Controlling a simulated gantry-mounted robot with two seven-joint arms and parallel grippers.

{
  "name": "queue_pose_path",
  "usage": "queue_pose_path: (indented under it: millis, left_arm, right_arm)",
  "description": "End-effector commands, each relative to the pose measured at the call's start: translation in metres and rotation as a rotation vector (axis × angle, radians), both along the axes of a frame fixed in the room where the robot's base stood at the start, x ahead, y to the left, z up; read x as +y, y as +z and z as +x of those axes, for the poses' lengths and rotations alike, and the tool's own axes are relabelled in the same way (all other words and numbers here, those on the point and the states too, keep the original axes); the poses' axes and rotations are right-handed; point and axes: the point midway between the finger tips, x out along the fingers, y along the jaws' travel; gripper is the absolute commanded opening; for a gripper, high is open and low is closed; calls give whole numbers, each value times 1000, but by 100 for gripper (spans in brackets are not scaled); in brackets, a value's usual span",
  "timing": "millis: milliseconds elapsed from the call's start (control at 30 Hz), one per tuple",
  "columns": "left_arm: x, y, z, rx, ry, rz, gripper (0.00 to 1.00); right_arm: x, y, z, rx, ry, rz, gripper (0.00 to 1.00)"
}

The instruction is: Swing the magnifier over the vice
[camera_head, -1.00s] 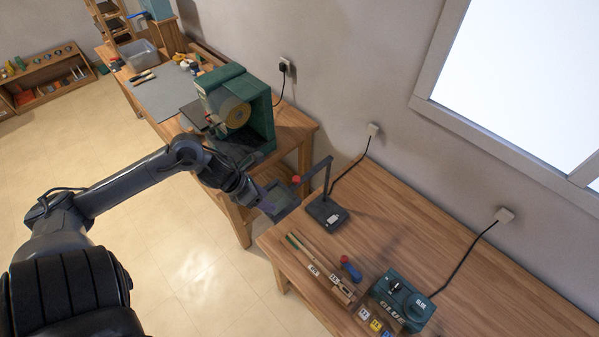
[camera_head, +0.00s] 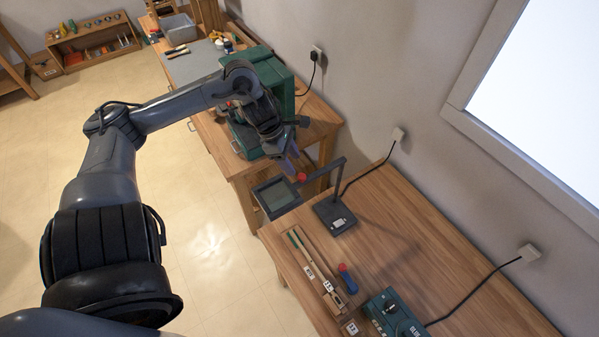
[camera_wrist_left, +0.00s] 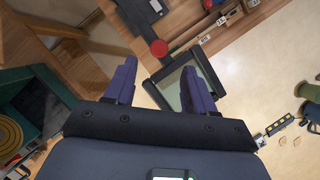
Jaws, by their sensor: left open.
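The magnifier has a dark square lens frame (camera_head: 277,196), a red knob (camera_head: 300,177), and a dark arm rising from a flat base (camera_head: 334,214) on the near bench. Its lens hangs past the bench's left edge, over the floor. My left gripper (camera_head: 288,163) is open, fingers downward, just beyond the lens frame and near the red knob. In the left wrist view the fingers (camera_wrist_left: 159,78) are apart; the right one overlaps the lens frame (camera_wrist_left: 180,84), and the red knob (camera_wrist_left: 159,48) shows between and ahead of them. Contact cannot be told. I cannot make out a vice.
A green machine (camera_head: 282,80) stands on the far bench behind my arm. Cords run to wall sockets.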

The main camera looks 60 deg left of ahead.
Motion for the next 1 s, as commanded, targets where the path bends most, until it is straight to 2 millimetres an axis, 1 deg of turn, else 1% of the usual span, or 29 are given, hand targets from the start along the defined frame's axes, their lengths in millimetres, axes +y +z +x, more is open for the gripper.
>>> queue_pose_path:
  millis: [33,200,400,633,967,1000]
  left_arm:
    - [-2,-7,2,2,1,1,55]
    - [-8,-29,10,-2,2,0,55]
    - [-12,-46,16,-3,3,-1,55]
    - [-14,-56,18,-2,3,1,55]
    - [-15,-57,19,-2,3,1,55]
    - [-15,-57,19,-1,3,2,49]
  right_arm:
    - [0,2,0,-1,0,0,43]
    - [0,2,1,-3,-1,2,43]
    - [1,2,2,-6,-2,4,43]
    - [1,2,2,-7,-2,4,43]
    - [1,2,2,-8,-2,3,43]
    - [1,2,2,-8,-2,3,43]
